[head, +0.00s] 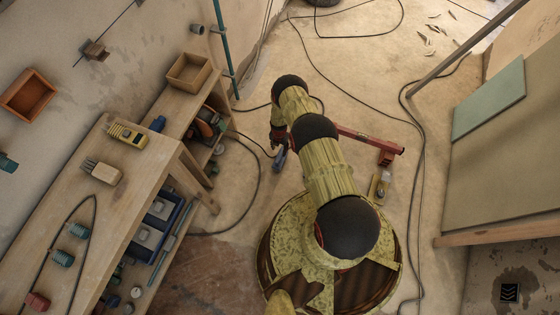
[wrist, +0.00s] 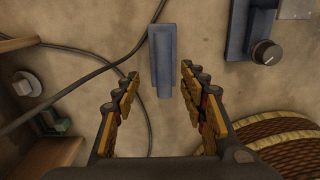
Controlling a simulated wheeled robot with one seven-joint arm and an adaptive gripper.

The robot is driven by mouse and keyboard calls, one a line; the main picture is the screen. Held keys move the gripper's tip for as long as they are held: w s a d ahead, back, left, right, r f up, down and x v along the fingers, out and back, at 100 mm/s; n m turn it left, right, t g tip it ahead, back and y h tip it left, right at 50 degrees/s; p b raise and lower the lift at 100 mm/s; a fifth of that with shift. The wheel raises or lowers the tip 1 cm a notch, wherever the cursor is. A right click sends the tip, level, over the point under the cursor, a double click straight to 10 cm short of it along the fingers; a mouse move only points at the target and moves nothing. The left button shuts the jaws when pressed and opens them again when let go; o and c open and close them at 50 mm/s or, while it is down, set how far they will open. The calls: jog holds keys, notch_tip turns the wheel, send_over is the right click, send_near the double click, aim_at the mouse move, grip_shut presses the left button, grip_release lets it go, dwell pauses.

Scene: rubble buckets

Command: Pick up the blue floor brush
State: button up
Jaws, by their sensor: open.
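The blue floor brush (wrist: 162,48) lies on the concrete floor, with its wide part toward the top of the wrist view and its narrow handle toward me. In the head view the brush (head: 280,158) shows as a small blue piece just below my gripper (head: 277,141). In the wrist view my gripper (wrist: 160,76) is open, with one finger on each side of the brush's line. Nothing is between the fingers in their grip. I cannot tell how high they are above the brush.
A wooden workbench (head: 75,215) with shelves stands at the left. Dark cables (wrist: 95,72) cross the floor beside the brush. A blue-grey part with a black knob (wrist: 266,52) is to its right in the wrist view. A red bar (head: 365,138) lies right of my arm.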

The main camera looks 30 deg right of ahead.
aim_at(280, 154)
jog(key=f+b, duration=0.1)
jog(key=f, duration=0.1)
jog(key=f+b, duration=0.1)
jog(key=f, duration=0.1)
jog(key=f+b, duration=0.1)
jog(key=f, duration=0.2)
jog(key=shift+s+d+f, duration=0.1)
jog(key=shift+s, duration=0.2)
jog(key=shift+c, duration=0.4)
grip_shut()
